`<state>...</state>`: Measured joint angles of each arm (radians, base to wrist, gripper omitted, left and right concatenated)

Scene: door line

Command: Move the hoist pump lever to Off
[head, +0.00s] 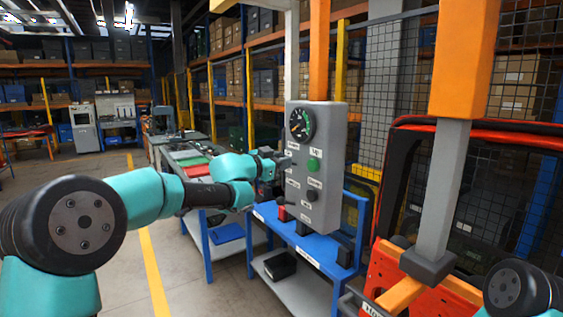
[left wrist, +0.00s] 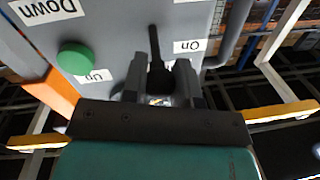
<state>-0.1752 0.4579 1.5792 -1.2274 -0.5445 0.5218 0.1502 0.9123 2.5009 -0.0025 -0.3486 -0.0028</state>
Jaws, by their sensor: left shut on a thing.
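The grey control panel (head: 325,190) hangs in the middle of the head view, with a dial gauge (head: 301,124) and a green button (head: 313,164). My left gripper (head: 284,161) is at the panel's left side. In the left wrist view the black pump lever (left wrist: 154,45) sits between the fingers of my left gripper (left wrist: 160,82), which is shut on it. The lever's far end points up in that view, beside the label "On" (left wrist: 187,46). The lever is too small to make out in the head view. My right gripper is not in view.
The green button (left wrist: 76,57) also shows in the left wrist view, near the "Up" and "Down" labels. Below the panel stands a blue bench (head: 310,243). An orange and grey post (head: 442,190) and a red-framed machine (head: 400,265) are to the right.

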